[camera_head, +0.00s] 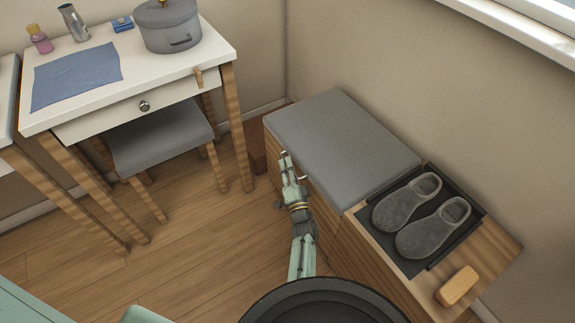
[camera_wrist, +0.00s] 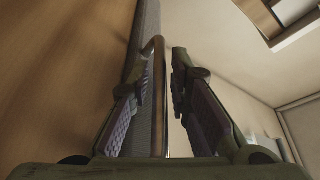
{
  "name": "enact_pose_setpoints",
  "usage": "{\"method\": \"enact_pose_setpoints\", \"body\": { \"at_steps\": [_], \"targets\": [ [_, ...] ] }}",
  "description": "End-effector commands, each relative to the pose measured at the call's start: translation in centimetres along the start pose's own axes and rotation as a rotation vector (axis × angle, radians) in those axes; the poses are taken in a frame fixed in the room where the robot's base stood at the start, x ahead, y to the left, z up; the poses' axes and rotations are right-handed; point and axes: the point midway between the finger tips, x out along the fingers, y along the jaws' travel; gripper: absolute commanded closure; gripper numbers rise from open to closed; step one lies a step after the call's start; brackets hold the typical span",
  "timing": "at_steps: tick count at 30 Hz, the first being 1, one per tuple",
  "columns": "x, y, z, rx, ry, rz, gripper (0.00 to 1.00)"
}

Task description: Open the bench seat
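The bench seat (camera_head: 342,138) is a grey padded lid, lying flat and closed on a wooden bench box (camera_head: 328,200) against the wall. My gripper (camera_head: 291,160) is at the lid's front edge, towards its far end. In the wrist view my gripper (camera_wrist: 165,65) has its two fingers apart. A thin brass-coloured handle bar (camera_wrist: 159,100) runs between them, close to the left finger, with a visible gap to the right finger. The grey lid edge (camera_wrist: 148,18) shows behind the bar. Whether the left finger touches the bar is unclear.
A black tray (camera_head: 380,232) with two grey slippers (camera_head: 420,215) sits on the bench's near end, beside a wooden brush or block (camera_head: 458,286). A grey stool (camera_head: 160,135) stands under the white table (camera_head: 140,75) at left. Floor between is clear.

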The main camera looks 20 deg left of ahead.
Motion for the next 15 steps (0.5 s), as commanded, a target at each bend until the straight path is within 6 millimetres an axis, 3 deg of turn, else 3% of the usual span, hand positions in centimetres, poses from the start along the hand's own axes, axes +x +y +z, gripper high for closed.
{"method": "enact_pose_setpoints", "body": {
  "at_steps": [3,11,15],
  "targets": [
    [0.01,0.00,0.01,0.000,0.000,0.000,0.82],
    [0.01,-0.01,0.01,0.000,0.000,0.000,1.00],
    [0.01,-0.01,0.01,0.000,0.000,0.000,1.00]
  ]
}}
